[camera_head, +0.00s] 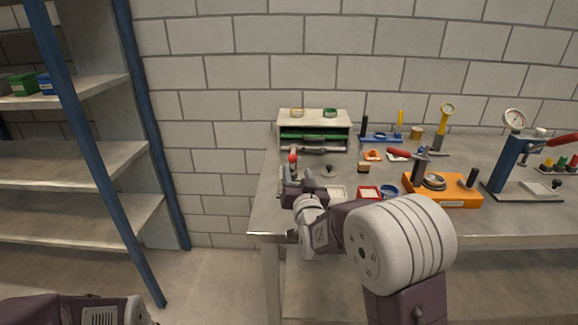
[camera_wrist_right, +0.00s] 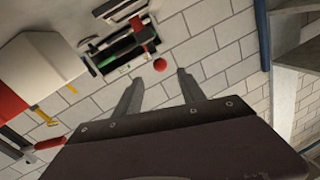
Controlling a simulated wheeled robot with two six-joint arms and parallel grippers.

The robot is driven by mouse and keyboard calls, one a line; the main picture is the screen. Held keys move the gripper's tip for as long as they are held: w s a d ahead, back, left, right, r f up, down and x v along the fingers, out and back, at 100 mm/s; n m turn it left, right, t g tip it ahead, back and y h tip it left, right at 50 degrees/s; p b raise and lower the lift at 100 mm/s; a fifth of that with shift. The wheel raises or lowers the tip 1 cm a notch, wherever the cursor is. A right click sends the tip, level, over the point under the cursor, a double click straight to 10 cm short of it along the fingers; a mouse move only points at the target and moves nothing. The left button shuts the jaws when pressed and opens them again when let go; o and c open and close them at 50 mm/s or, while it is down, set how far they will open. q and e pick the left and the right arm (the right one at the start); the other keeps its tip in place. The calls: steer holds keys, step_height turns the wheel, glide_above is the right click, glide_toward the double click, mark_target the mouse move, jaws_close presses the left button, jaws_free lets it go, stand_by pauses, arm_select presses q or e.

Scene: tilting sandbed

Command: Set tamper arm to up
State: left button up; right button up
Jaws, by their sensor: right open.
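A red ball knob (camera_head: 292,158) stands at the left end of the workbench, just beyond my right gripper. It also shows in the right wrist view (camera_wrist_right: 160,65), in line with the gap between the fingertips and beyond them. What the knob is mounted on is mostly hidden, so I cannot tell for sure that it belongs to the tamper arm. My right gripper (camera_head: 298,174) is open and empty in front of the knob; its spread fingers also show in the wrist view (camera_wrist_right: 159,80). My left gripper is out of view.
A cabinet with green drawers (camera_head: 315,134) stands behind the knob. A shelf rack (camera_head: 70,165) stands at left, with open floor beside the bench.

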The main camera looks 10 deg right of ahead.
mark_target(293, 161)
steer(key=w, duration=0.6)
steer(key=w+d+p, duration=0.1)
steer(key=w, duration=0.2)
steer(key=shift+w+f, duration=0.15)
steer(key=shift+w, duration=0.05)
jaws_close()
stand_by(1.1)
